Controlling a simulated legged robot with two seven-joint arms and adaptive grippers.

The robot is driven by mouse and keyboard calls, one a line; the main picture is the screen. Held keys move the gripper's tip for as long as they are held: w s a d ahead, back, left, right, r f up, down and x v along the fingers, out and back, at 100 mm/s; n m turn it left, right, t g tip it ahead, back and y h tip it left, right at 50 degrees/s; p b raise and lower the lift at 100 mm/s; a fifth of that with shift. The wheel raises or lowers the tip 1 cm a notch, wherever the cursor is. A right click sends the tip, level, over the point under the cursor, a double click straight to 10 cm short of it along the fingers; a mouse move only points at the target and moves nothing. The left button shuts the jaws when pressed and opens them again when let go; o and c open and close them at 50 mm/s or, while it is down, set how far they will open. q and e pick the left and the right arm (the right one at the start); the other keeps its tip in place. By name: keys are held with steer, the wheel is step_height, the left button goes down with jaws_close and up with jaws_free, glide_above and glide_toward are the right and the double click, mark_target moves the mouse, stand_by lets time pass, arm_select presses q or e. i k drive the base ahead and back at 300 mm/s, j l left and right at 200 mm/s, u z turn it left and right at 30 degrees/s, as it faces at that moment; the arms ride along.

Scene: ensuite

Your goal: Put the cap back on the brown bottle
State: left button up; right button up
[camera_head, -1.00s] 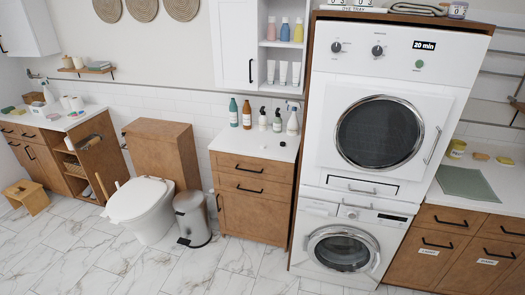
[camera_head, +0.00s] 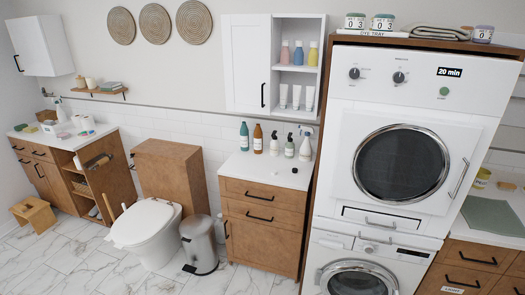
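The brown bottle (camera_head: 258,138) stands upright at the back of the white counter above the wooden drawer cabinet (camera_head: 262,202). It has a pale label; its top is too small to tell whether anything is on it. A small dark round thing (camera_head: 294,170) lies on the counter, in front and to the right of the bottle. It may be the cap, but I cannot be sure at this size. Neither of my grippers is in view.
A teal bottle (camera_head: 244,136) stands left of the brown one; pump and spray bottles (camera_head: 290,147) stand right. The tall washer and dryer stack (camera_head: 399,165) bounds the counter's right side. A bin (camera_head: 199,244) and toilet (camera_head: 148,229) stand left. The counter's front is mostly clear.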

mark_target(258, 135)
steer(key=i+z, duration=0.2)
steer(key=z, duration=0.15)
steer(key=i+j+z, duration=0.15)
steer(key=z, duration=0.25)
steer(key=i+j+z, duration=0.1)
steer(key=z, duration=0.25)
steer(key=j, duration=0.1)
